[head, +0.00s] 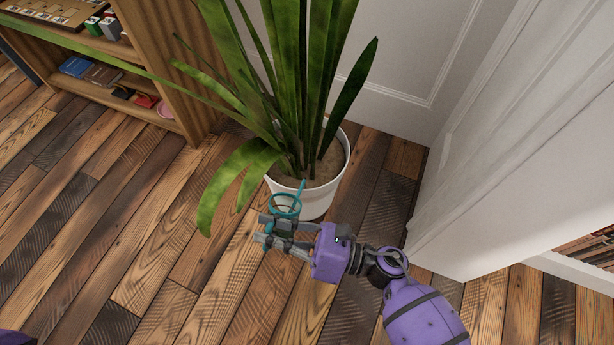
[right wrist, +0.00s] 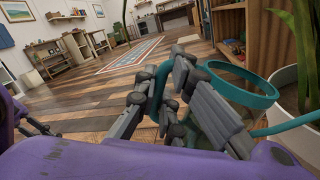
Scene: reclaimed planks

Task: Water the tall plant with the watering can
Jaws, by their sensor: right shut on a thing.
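The tall plant (head: 318,75) has long green leaves and stands in a white pot (head: 322,198) with brown soil, on the plank floor by a white panelled wall. My right gripper (head: 268,231) is shut on the teal watering can (head: 285,204) at the pot's near left side. In the right wrist view the can's open rim (right wrist: 240,88) and its handle show between and beside the fingers (right wrist: 170,100). Its thin spout (head: 301,186) points up toward the pot's rim. Whether water comes out cannot be seen. Grey and purple parts at the wrist view's left edge may be my left gripper (right wrist: 38,128); its jaws are unclear.
A wooden shelf (head: 199,75) with books and small things stands left of the plant. A white door or panel (head: 500,150) rises close on the right. Plank floor (head: 110,220) is clear at left and front. A patterned rug (right wrist: 133,55) lies farther off.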

